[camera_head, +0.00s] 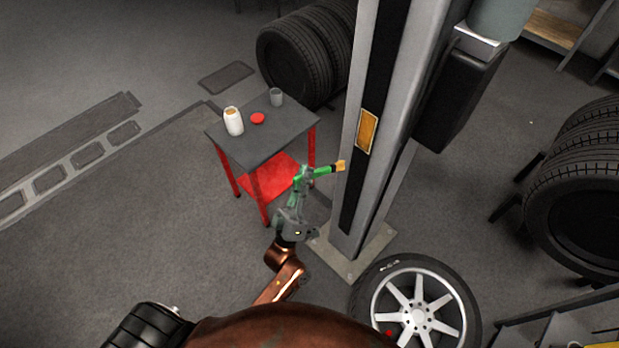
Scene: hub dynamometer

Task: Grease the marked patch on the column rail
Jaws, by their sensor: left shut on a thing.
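The column (398,107) stands upright right of centre, with a dark rail (382,60) down its face. The marked patch (367,131) is an amber rectangle on that rail. My left gripper (300,177) is shut on a green-handled brush (324,169). The brush points right, its amber tip close to the column's left edge and lower than the patch; I cannot tell if it touches the column. An open white jar (234,121) with amber content stands on the cart. A red lid (257,118) lies beside it. My right gripper is not in view.
The red cart (262,150) with a grey top stands left of the column and also carries a grey cup (276,97). A wheel (417,306) lies by the column's base plate. Tyre stacks stand behind (305,50) and at right (585,200). Floor at left is mostly clear.

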